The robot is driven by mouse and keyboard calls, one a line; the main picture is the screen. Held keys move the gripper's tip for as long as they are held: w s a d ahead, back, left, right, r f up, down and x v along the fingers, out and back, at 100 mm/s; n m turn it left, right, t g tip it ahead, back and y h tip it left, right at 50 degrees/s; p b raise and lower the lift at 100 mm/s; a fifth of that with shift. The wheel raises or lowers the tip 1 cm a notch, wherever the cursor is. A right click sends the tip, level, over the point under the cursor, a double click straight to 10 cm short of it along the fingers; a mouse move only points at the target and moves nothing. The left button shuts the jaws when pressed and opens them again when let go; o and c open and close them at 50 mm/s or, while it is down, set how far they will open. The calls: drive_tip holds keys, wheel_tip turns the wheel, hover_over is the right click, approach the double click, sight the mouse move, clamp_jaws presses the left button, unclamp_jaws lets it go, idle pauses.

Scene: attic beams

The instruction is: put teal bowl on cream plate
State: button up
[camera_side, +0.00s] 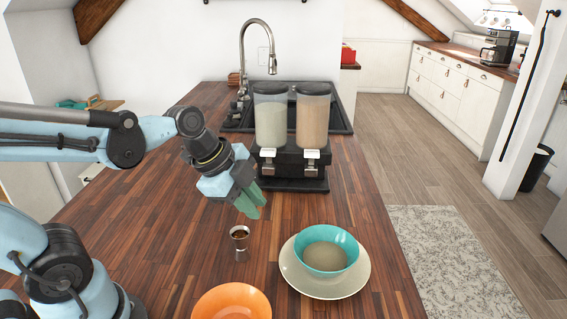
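The teal bowl (342,243) sits upright on the cream plate (330,290), a little toward the plate's back. The bowl's inside bottom is grey-brown; I cannot tell if that is a filling. The plate lies flat on the wooden counter, its rim showing around the bowl. My gripper (251,208) hangs above the counter, up and left of the bowl and apart from it. Its green fingers point down and look close together from this side, with nothing seen between them. I cannot tell how far apart they are.
A small metal cup (239,243) with dark contents stands below my gripper. An orange bowl (232,303) is at the front edge of view. A double dispenser (291,140) stands behind, before the sink and faucet (270,62). The counter's right edge runs just past the plate.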

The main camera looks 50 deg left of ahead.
drive_tip(key=n, duration=0.4)
drive_tip(key=s+a+n+t+y, duration=0.1)
drive_tip(key=n, duration=0.4)
drive_tip(key=n+t+y, duration=0.1)
drive_tip(key=n, duration=0.3)
drive_tip(key=shift+s+a+r+n, duration=0.3)
drive_tip(key=shift+s+a, duration=0.05)
drive_tip(key=shift+s, duration=0.05)
